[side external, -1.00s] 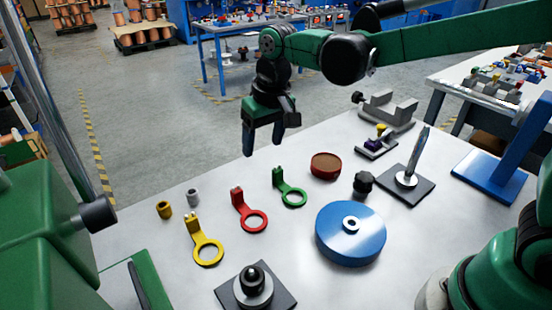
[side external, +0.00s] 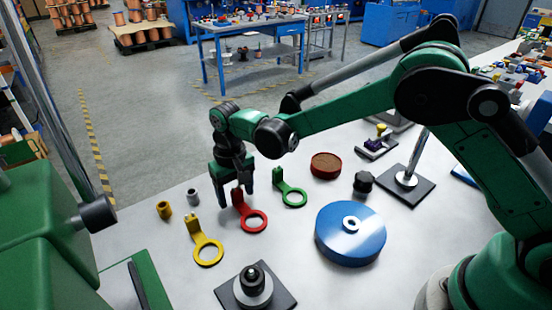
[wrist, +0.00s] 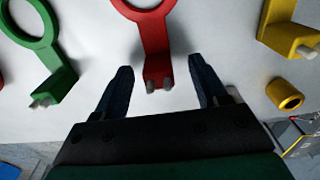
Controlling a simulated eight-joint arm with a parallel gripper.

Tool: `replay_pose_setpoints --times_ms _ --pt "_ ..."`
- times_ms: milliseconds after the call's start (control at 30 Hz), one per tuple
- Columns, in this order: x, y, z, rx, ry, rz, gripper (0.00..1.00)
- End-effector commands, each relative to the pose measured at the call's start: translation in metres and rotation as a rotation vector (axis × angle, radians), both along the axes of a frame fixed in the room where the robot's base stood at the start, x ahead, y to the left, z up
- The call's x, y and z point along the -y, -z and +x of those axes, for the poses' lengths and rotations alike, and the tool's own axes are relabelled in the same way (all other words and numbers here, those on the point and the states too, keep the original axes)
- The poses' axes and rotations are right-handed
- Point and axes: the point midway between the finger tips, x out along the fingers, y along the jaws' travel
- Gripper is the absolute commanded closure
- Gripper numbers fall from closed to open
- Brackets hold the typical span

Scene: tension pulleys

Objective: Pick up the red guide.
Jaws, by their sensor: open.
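The red guide (side external: 252,217) lies on the white table, a ring with a raised block end, between the yellow guide (side external: 206,244) and the green guide (side external: 290,190). My gripper (side external: 236,200) is open, close to the red guide's block end. In the wrist view, the red guide's block end (wrist: 157,72) with its two small pins lies between my two fingertips (wrist: 163,75), with a gap on each side. I cannot tell the height of the fingertips above the table. The green guide (wrist: 52,75) is left and the yellow guide (wrist: 285,32) right in the wrist view.
A brass bushing (side external: 164,210) and a grey bushing (side external: 193,197) stand left of my gripper. A blue disc (side external: 350,236), a brown round dish (side external: 326,165) and a black knob (side external: 363,183) are to the right. A black base with a round post (side external: 253,287) is in front.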

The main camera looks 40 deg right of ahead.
Motion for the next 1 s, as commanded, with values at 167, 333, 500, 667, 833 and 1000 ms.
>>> replay_pose_setpoints --times_ms 167,333,500,667,833,1000 --pt "0.000 0.000 0.000 0.000 0.000 0.000 0.34" --pt "0.000 0.000 0.000 0.000 0.000 0.000 0.83" --pt "0.000 0.000 0.000 0.000 0.000 0.000 1.00" --pt "0.000 0.000 0.000 0.000 0.000 0.000 1.00" --pt "0.000 -0.006 0.000 0.000 0.000 0.000 1.00" --pt "0.000 -0.031 0.000 0.000 0.000 0.000 1.00"
